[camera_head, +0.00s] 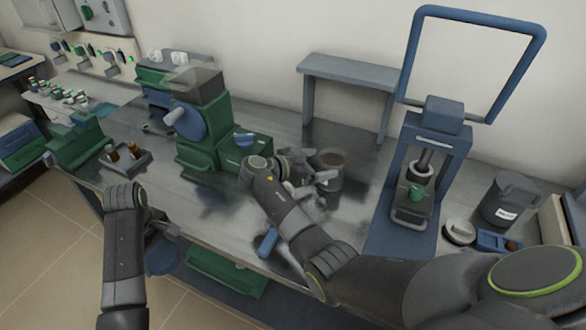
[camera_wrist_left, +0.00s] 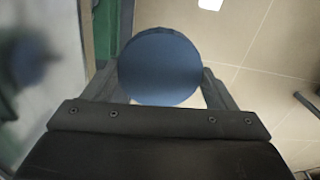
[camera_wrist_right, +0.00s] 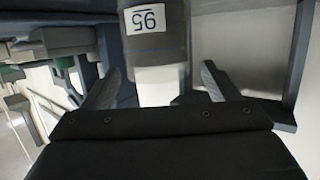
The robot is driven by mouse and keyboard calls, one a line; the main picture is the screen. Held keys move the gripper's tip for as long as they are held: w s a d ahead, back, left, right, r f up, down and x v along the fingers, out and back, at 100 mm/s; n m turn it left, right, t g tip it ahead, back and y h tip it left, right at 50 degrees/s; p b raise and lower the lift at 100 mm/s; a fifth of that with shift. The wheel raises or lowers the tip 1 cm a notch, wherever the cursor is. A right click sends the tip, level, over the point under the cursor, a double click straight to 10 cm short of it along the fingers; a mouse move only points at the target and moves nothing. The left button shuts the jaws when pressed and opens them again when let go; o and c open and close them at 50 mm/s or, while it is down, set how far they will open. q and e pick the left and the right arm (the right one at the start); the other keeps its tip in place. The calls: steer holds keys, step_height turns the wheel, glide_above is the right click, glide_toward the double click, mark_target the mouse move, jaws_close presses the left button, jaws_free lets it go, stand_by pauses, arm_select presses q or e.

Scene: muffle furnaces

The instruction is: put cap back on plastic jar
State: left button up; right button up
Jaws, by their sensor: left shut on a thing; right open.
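A round blue cap (camera_wrist_left: 160,66) is between the fingers of my left gripper (camera_wrist_left: 160,92), which is shut on it. In the head view the cap (camera_head: 162,259) is held beyond the table's front edge, over the floor, with the left gripper (camera_head: 164,236) above it. The plastic jar (camera_head: 329,174) stands on the table with its top open and dark inside. In the right wrist view the jar (camera_wrist_right: 156,60) bears a white label reading 95. My right gripper (camera_wrist_right: 160,85) is open, its fingers at either side of the jar's pale lower part; contact cannot be told.
A green machine (camera_head: 205,125) stands left of the jar, a blue-grey press (camera_head: 432,150) to the right. A dark labelled container (camera_head: 508,200) and a round lid (camera_head: 459,231) are at the far right. A small tray (camera_head: 127,163) with bottles sits at the left.

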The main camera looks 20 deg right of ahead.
mark_target(342, 158)
arm_select(q)
steer(key=shift+r, duration=0.2)
arm_select(e)
steer(key=shift+d, duration=0.2)
arm_select(q)
step_height(342, 158, up, 2)
steer(key=shift+r+p, duration=0.1)
steer(key=shift+p, duration=1.15)
arm_select(e)
steer(key=x, duration=0.4)
steer(key=shift+s+d+r, duration=0.2)
steer(key=shift+r, duration=0.05)
steer(key=shift+d+f, duration=0.2)
steer(key=shift+d, duration=0.05)
steer(key=shift+w, duration=0.1)
steer(key=c, duration=1)
